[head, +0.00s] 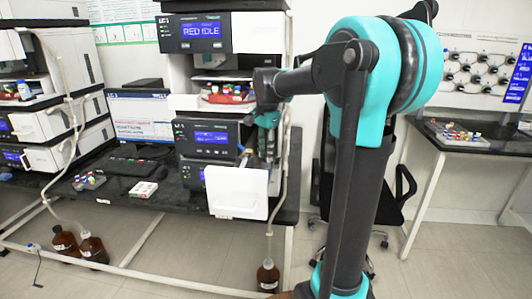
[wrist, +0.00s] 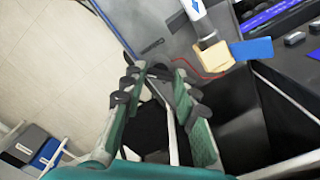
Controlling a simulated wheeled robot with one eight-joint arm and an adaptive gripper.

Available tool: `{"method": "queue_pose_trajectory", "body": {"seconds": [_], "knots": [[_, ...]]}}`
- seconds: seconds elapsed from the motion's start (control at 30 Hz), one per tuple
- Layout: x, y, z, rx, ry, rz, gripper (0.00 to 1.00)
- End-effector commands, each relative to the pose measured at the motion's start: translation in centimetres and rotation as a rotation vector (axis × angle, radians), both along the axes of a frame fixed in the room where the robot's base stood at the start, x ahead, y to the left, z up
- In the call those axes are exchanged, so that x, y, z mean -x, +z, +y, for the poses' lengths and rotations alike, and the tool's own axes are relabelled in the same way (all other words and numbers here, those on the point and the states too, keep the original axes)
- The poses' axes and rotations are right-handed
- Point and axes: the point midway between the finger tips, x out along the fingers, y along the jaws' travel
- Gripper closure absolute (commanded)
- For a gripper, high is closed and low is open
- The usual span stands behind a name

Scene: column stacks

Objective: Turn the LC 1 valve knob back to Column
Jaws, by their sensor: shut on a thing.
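My gripper (wrist: 159,72) has its two green fingers closed in at the dark tips in the wrist view. A small dark piece between the tips looks like the valve knob, but the fingers hide most of it and its pointing direction cannot be read. In the head view my gripper (head: 266,135) is at the right front of the LC 1 stack (head: 205,138), beside its lit module. A white panel (head: 237,192) hangs in front of the stack, just below my gripper. The valve's Column marking cannot be made out.
A beige block (wrist: 214,61) with a blue piece (wrist: 251,49) is close past the fingertips. A pale tube (head: 282,175) runs down the stack's right side to a brown bottle (head: 268,277). A chair (head: 395,195) stands behind my arm. A monitor (head: 143,118) is left of the stack.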

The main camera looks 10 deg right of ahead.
Motion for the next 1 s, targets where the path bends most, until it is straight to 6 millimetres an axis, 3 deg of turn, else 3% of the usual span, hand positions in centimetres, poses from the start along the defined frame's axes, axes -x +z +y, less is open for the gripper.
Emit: {"method": "queue_pose_trajectory", "body": {"seconds": [0.4, 0.43, 0.6, 1.0], "knots": [[-0.01, 0.02, 0.0, 0.0, -0.008, 0.0, 1.0], [-0.01, 0.02, 0.0, 0.0, -0.007, 0.0, 0.7], [-0.01, 0.01, 0.0, 0.0, -0.007, 0.0, 0.5], [-0.01, 0.78, 0.0, 0.0, -0.006, 0.0, 0.5]]}}
